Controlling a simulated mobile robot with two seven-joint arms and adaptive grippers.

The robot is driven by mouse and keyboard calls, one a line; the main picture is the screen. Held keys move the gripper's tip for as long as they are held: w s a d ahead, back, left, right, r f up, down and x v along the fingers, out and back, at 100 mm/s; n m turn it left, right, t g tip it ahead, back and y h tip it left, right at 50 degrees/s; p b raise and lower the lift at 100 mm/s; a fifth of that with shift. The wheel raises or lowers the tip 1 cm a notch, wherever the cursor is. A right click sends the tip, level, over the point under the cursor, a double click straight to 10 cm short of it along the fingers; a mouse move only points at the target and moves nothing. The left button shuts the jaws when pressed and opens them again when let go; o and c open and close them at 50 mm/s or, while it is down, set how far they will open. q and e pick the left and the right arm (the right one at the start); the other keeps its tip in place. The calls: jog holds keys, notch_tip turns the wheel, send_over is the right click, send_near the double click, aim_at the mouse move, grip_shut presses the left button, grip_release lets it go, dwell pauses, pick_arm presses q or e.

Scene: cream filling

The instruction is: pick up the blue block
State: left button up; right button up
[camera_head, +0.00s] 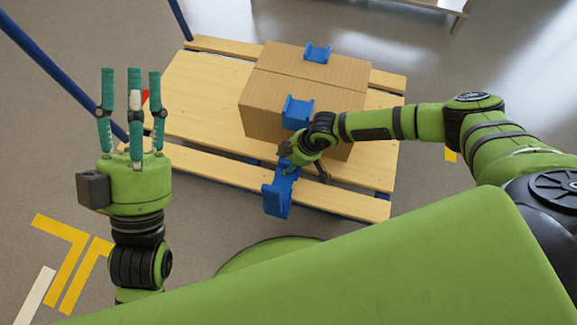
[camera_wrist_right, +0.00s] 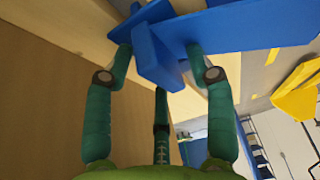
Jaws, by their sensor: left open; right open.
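A blue block (camera_head: 277,197) is at the near edge of the wooden pallet, in front of the cardboard box. My right gripper (camera_head: 300,168) is directly at its upper end, partly hidden by its own wrist. In the right wrist view, the blue block (camera_wrist_right: 155,55) lies between and across the teal fingertips of my right gripper (camera_wrist_right: 160,65). The fingers are open around it; whether they touch it is unclear. My left gripper (camera_head: 134,75) is open and empty, with its three teal fingers pointing up, at the left, well away from the block.
The cardboard box (camera_head: 268,88) stands on the pallet (camera_head: 195,98), with one blue bracket (camera_head: 317,53) on top and another blue bracket (camera_head: 297,112) at its near edge. Something red (camera_head: 145,97) shows behind my left fingers. Blue poles cross the left side. Floor at left is clear, with yellow markings (camera_head: 62,250).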

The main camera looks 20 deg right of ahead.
grip_shut()
jog(key=shift+r, duration=0.1)
